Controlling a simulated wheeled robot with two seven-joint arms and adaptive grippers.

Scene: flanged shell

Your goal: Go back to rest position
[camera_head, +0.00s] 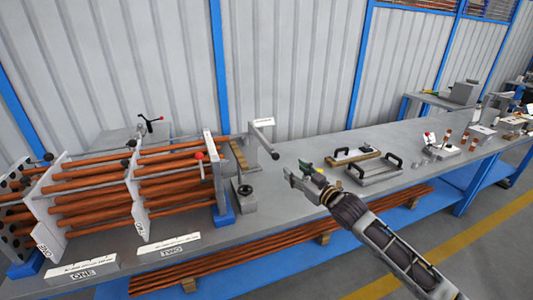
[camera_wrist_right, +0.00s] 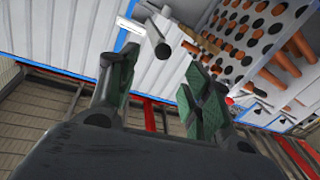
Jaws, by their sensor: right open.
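My right gripper (camera_head: 297,170) is open over the workbench (camera_head: 330,215), with its arm coming in from the lower right. In the right wrist view its two green-padded fingers (camera_wrist_right: 163,85) stand apart with nothing between them. The flanged shell (camera_head: 133,195), a set of grey plates with copper-coloured tubes through them, stands on the left of the bench, apart from the gripper. It also shows tilted at the upper right of the right wrist view (camera_wrist_right: 262,55). My left gripper is not in view.
A lever with a dark grip (camera_head: 263,138) stands between shell and gripper. Handled frames (camera_head: 375,172) lie right of the gripper, with small items farther right. Tubes (camera_head: 300,240) lie below the bench top.

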